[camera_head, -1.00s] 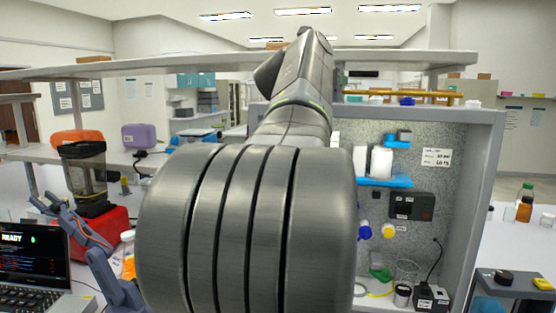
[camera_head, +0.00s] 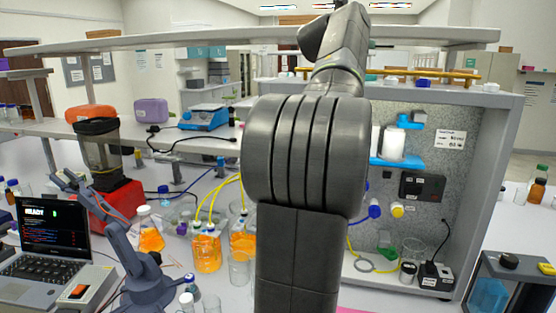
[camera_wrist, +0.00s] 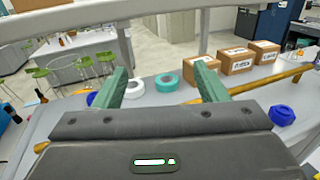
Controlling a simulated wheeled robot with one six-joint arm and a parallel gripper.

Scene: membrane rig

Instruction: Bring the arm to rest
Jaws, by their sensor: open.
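My gripper (camera_wrist: 161,78) shows in the wrist view with its two green fingers wide apart and nothing between them. It is up by a shelf, with a white roll (camera_wrist: 133,89) and a teal tape roll (camera_wrist: 167,82) beyond the fingers. My arm (camera_head: 305,155) stands raised in the middle of the head view, its upper part reaching up and away across the front of the upper shelf. My gripper is hidden or too far off to make out in the head view.
A grey-walled rig cabinet (camera_head: 499,150) stands right of my arm. The upper shelf (camera_head: 200,42) crosses behind. Flasks with orange liquid (camera_head: 206,252), a laptop (camera_head: 50,240) and a small blue-grey arm (camera_head: 140,265) occupy the bench at left. Cardboard boxes (camera_wrist: 236,61) sit near the gripper.

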